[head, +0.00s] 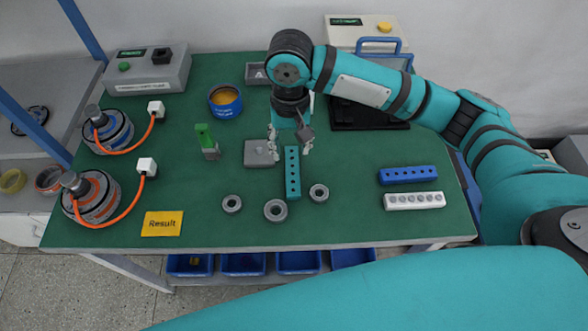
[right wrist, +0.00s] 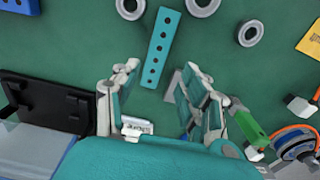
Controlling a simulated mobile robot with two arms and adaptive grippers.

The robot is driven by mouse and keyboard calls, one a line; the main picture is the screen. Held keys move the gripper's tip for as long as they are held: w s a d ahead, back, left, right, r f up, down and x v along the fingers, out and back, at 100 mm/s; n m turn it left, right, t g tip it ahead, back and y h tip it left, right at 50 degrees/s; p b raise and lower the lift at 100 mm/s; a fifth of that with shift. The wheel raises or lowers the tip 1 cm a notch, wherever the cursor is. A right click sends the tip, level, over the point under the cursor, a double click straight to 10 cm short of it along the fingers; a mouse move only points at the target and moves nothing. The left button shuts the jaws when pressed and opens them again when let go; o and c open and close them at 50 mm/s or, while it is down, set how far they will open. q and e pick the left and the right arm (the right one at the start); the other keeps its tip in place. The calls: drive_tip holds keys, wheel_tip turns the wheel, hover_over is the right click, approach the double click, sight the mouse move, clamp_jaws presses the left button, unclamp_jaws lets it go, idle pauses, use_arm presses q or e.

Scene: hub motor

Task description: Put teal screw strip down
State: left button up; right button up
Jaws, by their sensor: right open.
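The teal screw strip (head: 292,172), a long bar with a row of dark holes, appears to lie flat on the green table mat. It also shows in the right wrist view (right wrist: 160,48). My right gripper (head: 290,150) is above its far end, pointing down. In the right wrist view the right gripper's fingers (right wrist: 160,70) are spread wide, with the strip's near end between them and gaps on both sides. The gripper is open and holds nothing. My left gripper is not in view.
Several grey rings, including one (head: 275,210), lie near the strip. A grey square plate (head: 258,153) sits left of it. Blue (head: 408,175) and white (head: 414,201) strips lie at right. Orange-cabled motors (head: 92,197) stand at left.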

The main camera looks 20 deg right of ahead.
sight(293, 169)
wheel_tip(293, 169, down, 3)
drive_tip(key=shift+f, duration=1.05)
drive_tip(key=f, duration=0.4)
drive_tip(key=shift+w+d+f, duration=0.2)
drive_tip(key=shift+d, duration=0.05)
drive_tip(key=shift+f, duration=0.2)
drive_tip(key=c, duration=0.8)
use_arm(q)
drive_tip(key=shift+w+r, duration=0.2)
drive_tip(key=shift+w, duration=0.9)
use_arm(e)
clamp_jaws()
drive_tip(key=shift+r, duration=0.1)
